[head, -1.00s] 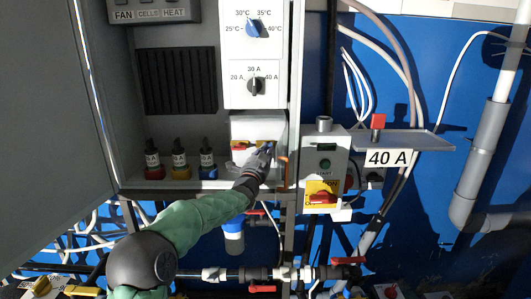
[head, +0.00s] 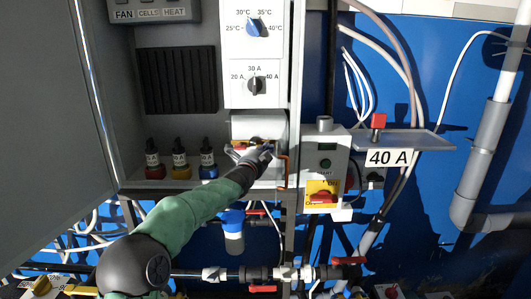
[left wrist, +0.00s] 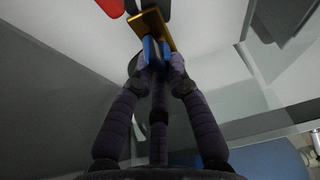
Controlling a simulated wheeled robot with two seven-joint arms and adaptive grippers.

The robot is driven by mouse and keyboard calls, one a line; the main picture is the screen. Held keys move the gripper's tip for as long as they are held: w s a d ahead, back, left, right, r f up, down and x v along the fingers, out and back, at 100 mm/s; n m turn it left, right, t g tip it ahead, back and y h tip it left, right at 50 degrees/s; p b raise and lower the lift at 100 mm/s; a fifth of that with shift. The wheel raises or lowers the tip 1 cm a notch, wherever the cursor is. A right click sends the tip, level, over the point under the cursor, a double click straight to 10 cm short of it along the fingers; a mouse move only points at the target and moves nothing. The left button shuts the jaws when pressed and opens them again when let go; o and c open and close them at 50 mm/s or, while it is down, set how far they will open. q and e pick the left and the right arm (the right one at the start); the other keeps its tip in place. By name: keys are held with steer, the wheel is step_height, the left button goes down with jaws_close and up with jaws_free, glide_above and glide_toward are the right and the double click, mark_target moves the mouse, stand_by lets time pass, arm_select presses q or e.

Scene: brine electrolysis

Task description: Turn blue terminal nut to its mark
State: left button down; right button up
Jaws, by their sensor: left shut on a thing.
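The blue terminal nut (left wrist: 152,50) shows in the left wrist view as a blue piece between the fingertips, in front of a yellow plate (left wrist: 150,24). My left gripper (left wrist: 158,62) is shut on it. In the head view my left gripper (head: 262,152) is at the lower front of the white terminal box (head: 257,124), inside the grey cabinet. The gripper covers most of the nut there, and its mark cannot be made out. A red part (head: 238,147) is to the left of the gripper. My right gripper is not in view.
A grey start box (head: 324,160) and a shelf (head: 405,142) with a 40 A sign (head: 388,158) are further right.

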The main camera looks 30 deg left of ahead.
arm_select(q)
steer(key=shift+m, duration=0.5)
steer(key=c, duration=1.2)
jaws_free()
steer(key=shift+g, duration=0.3)
steer(key=s+d, duration=0.2)
steer(key=s, duration=1)
